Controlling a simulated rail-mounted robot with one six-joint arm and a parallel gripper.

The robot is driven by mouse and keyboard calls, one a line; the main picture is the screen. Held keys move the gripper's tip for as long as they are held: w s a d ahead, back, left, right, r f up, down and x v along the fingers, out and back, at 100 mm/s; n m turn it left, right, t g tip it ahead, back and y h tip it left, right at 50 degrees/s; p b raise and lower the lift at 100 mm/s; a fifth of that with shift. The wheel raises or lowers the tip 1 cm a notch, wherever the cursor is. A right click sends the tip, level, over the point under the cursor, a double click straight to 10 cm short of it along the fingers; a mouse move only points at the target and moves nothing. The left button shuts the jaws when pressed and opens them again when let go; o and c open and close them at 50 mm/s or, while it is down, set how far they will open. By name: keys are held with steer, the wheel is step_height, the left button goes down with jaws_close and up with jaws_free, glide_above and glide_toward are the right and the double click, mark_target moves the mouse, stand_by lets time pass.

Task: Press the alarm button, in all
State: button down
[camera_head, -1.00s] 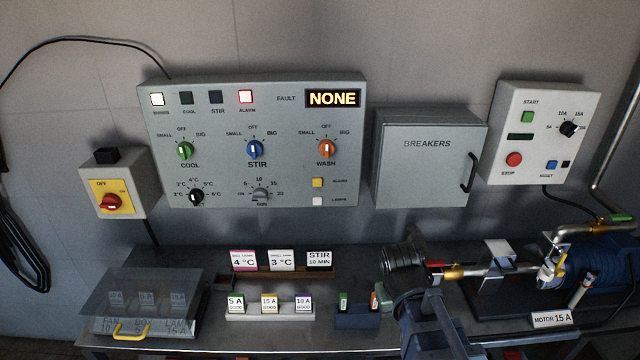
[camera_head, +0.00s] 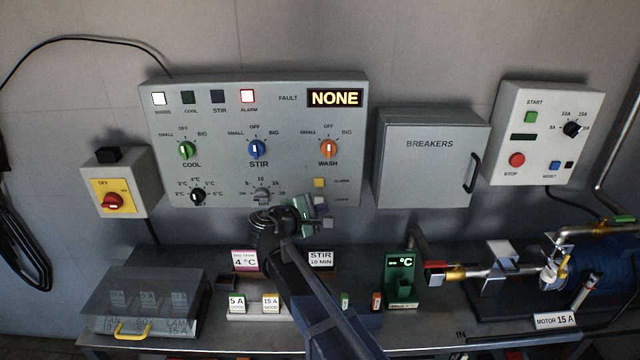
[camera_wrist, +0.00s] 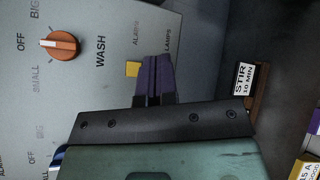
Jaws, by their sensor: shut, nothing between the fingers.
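The yellow alarm button (camera_head: 319,182) is at the lower right of the grey control panel (camera_head: 225,182), beside its ALARM label. It also shows in the wrist view (camera_wrist: 132,69), just left of my fingertips. My gripper (camera_head: 320,203) is shut and empty, just below the yellow button in the head view. Its purple fingers (camera_wrist: 155,64) point at the panel and cover the lamps button. Whether the fingertips touch the panel I cannot tell.
The orange wash knob (camera_head: 328,149) is above the yellow button. The breaker box (camera_head: 430,170) is to the right. Below, the bench carries label cards such as the STIR card (camera_head: 320,260) and a green thermometer unit (camera_head: 401,278). A motor control box (camera_head: 541,135) hangs far right.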

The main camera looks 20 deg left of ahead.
mark_target(319, 182)
steer(key=w+a, duration=0.3)
steer(key=w, duration=0.5)
steer(key=shift+w, duration=0.15)
stand_by(2.0)
steer(key=shift+w+a, duration=0.1)
steer(key=shift+w, duration=0.25)
steer(key=shift+w+a, duration=0.15)
steer(key=shift+w, duration=0.25)
stand_by(0.5)
stand_by(0.4)
steer(key=shift+s+d, duration=0.3)
steer(key=shift+s, duration=0.45)
